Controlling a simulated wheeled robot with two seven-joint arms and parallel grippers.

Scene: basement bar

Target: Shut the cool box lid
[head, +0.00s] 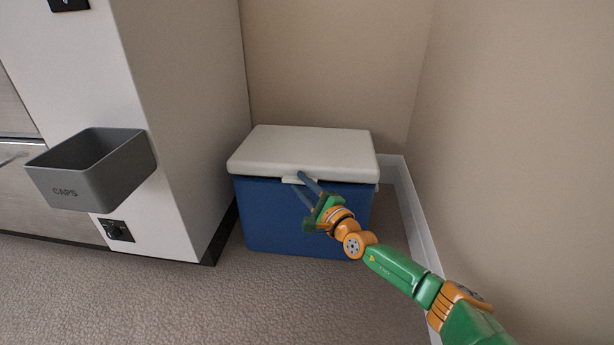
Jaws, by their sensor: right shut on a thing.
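The cool box (260,215) is a blue body with a white lid (305,148), standing on the floor in the corner. The lid lies over the top of the body and looks level or nearly so; I cannot tell whether a thin gap is left under its front edge. A small white lid tab (287,180) sticks out at the middle of the front edge. My right gripper (299,180) comes from the lower right, and its fingers are shut on this tab. The fingers hide part of the blue front. My left gripper is not in view.
A wall and white skirting (408,205) stand close to the right of the cool box. A pale cabinet (195,120) stands on its left, with a grey CAPS bin (100,178) jutting out. The carpet (200,305) in front is clear.

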